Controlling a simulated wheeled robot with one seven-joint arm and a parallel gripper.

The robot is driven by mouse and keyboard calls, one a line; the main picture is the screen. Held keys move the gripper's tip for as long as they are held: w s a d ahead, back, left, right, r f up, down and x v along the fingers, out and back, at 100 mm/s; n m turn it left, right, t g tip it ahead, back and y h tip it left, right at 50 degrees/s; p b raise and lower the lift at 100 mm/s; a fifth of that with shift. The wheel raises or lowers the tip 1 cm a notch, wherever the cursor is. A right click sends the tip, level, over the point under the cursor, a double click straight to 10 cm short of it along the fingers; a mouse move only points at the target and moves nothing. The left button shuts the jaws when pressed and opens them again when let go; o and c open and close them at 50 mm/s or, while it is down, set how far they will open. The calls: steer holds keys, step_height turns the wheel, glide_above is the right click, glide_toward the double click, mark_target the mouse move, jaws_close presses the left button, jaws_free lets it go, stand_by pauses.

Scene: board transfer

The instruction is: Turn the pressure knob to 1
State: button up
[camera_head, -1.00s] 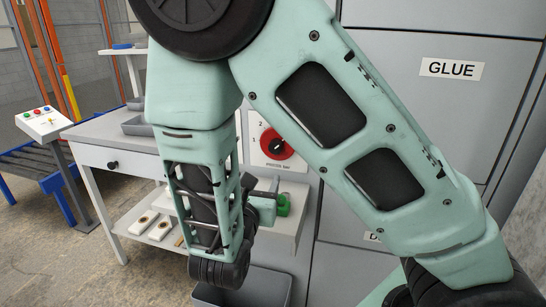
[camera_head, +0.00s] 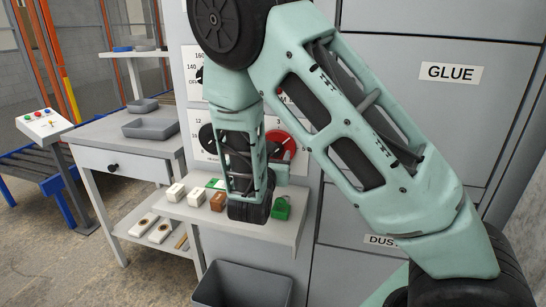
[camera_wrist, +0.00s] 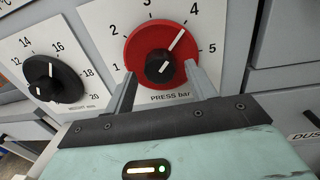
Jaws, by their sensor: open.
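The pressure knob (camera_wrist: 154,54) is a red disc with a black centre grip on a white dial panel marked 1 to 5 and "PRESS bar". Its white pointer line points to the upper right, at about 4. My gripper (camera_wrist: 163,84) is open, with one finger at the knob's lower left and the other at its lower right. The black centre grip lies between and just beyond the fingertips. Whether the fingers touch the knob cannot be told. In the head view the knob (camera_head: 289,146) is partly hidden by my arm, and my fingers are hidden.
Below the dials, a shelf (camera_head: 232,226) holds several small blocks and a green weight-like object (camera_head: 281,209). A grey bin (camera_head: 243,284) stands below. Drawers labelled GLUE (camera_head: 450,72) are at right.

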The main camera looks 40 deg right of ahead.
steer(key=shift+c, duration=0.4)
steer(key=c, duration=0.9)
steer(key=shift+r+p, duration=0.1)
steer(key=shift+p, duration=0.25)
